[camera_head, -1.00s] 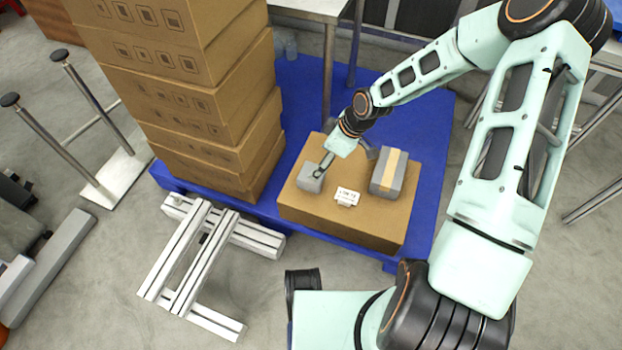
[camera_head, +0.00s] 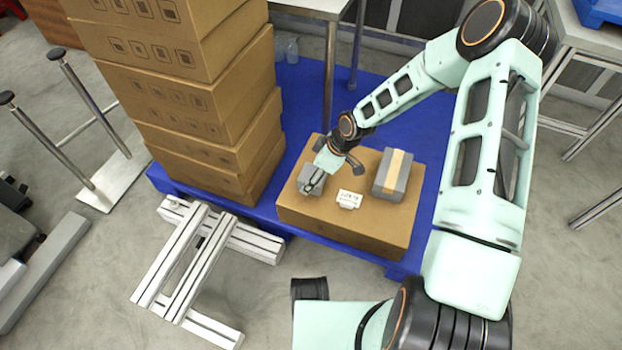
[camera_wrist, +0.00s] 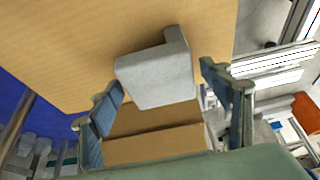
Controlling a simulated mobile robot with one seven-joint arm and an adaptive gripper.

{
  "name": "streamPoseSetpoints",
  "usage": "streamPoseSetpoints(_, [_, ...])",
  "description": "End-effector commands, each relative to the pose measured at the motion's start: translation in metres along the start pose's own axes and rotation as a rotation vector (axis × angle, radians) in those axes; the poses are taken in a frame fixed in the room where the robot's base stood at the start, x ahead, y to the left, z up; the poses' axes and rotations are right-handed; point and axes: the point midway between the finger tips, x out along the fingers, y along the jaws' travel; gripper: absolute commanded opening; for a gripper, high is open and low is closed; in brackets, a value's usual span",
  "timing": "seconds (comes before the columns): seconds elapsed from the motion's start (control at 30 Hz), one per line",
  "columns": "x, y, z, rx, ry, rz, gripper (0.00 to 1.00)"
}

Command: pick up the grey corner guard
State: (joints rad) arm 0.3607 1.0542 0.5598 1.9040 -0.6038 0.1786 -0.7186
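The grey corner guard (camera_head: 306,172) sits near the left end of the top of a cardboard box (camera_head: 335,225). In the wrist view the corner guard (camera_wrist: 158,80) is a pale grey L-shaped piece lying on the brown surface. My gripper (camera_head: 316,182) is at the guard and partly covers it in the head view. In the wrist view my gripper (camera_wrist: 163,88) is open, one finger on each side of the guard. A gap shows at the right finger. I cannot tell whether the left finger touches it.
A grey block with a tan stripe (camera_head: 392,175) and a white label (camera_head: 348,199) are on the same box. A tall stack of cartons (camera_head: 210,100) stands close on the left. The box rests on a blue pallet (camera_head: 290,85). White metal profiles (camera_head: 195,270) lie in front.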

Motion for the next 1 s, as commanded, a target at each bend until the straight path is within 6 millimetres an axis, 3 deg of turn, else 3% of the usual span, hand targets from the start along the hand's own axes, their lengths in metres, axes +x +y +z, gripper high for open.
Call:
streamPoseSetpoints(0.03, [0.0, 0.0, 0.0, 0.0, 0.0, 0.0, 0.64])
streamPoseSetpoints(0.33, [0.0, 0.0, 0.0, 0.0, 0.0, 0.0, 0.31])
streamPoseSetpoints(0.73, [-0.008, 0.0, -0.003, 0.0, 0.0, 0.001, 0.29])
streamPoseSetpoints(0.93, [-0.034, 0.001, -0.013, 0.0, 0.0, 0.002, 0.29])
streamPoseSetpoints(1.0, [-0.048, -0.009, -0.012, 0.0, -0.002, 0.0, 0.29])
